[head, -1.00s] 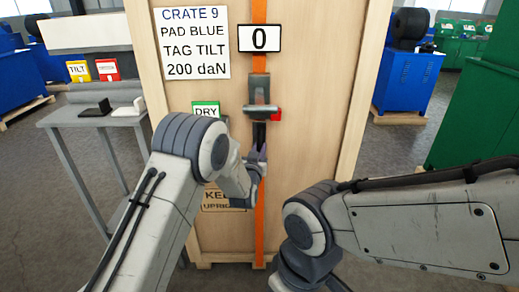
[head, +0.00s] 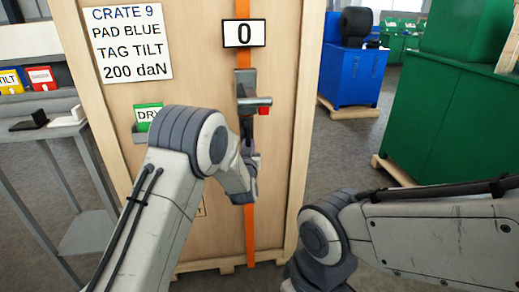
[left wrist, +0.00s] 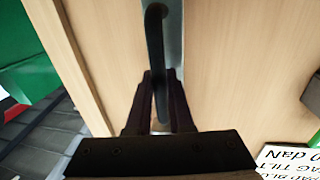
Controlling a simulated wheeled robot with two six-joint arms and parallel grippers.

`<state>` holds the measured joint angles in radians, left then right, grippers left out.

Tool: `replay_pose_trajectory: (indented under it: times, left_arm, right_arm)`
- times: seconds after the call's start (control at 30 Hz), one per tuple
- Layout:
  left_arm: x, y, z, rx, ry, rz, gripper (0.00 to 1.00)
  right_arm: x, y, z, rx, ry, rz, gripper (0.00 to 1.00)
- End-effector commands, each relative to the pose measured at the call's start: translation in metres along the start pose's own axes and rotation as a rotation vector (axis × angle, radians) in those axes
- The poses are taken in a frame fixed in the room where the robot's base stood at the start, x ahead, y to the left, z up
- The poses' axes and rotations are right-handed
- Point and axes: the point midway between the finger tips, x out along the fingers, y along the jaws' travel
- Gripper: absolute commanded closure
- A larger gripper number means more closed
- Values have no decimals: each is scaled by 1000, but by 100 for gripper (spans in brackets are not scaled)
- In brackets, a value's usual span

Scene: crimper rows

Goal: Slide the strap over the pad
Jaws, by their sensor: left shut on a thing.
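An orange strap (head: 250,238) runs vertically down the front of a wooden crate (head: 190,85). A grey metal tensioner (head: 245,83) with a red part (head: 263,111) sits on the strap. My left gripper (head: 246,158) is just below the tensioner, partly hidden by its own arm. In the left wrist view its dark fingers (left wrist: 160,100) are shut on the tensioner's black handle (left wrist: 155,50). I cannot make out a pad under the strap. My right gripper is out of view; only its arm shows at lower right.
A green "DRY" card (head: 147,117) is on the crate. A grey side table (head: 90,232) at left holds a black piece (head: 30,121) and a white piece (head: 68,118). Green cabinets (head: 440,115) stand right.

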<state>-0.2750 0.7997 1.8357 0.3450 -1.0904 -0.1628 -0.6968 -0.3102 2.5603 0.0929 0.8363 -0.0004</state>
Motion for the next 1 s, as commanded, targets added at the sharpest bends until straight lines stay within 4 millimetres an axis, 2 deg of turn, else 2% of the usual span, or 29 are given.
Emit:
replay_pose_trajectory:
  times: [0.1,0.37,0.4,0.43,0.47,0.8,1.0]
  left_arm:
    - [0,-5,0,1,1,-13,100]
    - [0,-3,-1,1,1,-8,100]
    - [0,-3,-1,1,1,-7,69]
    - [0,-2,-1,1,1,-7,57]
    - [1,-3,-1,1,1,-7,50]
    - [-1,-6,0,0,0,-14,50]
    - [-24,-4,0,0,-1,-12,50]
  right_arm:
    - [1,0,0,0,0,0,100]
    - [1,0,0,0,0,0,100]
    - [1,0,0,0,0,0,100]
    - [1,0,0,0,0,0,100]
    - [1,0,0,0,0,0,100]
    - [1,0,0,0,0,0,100]
    - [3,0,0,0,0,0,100]
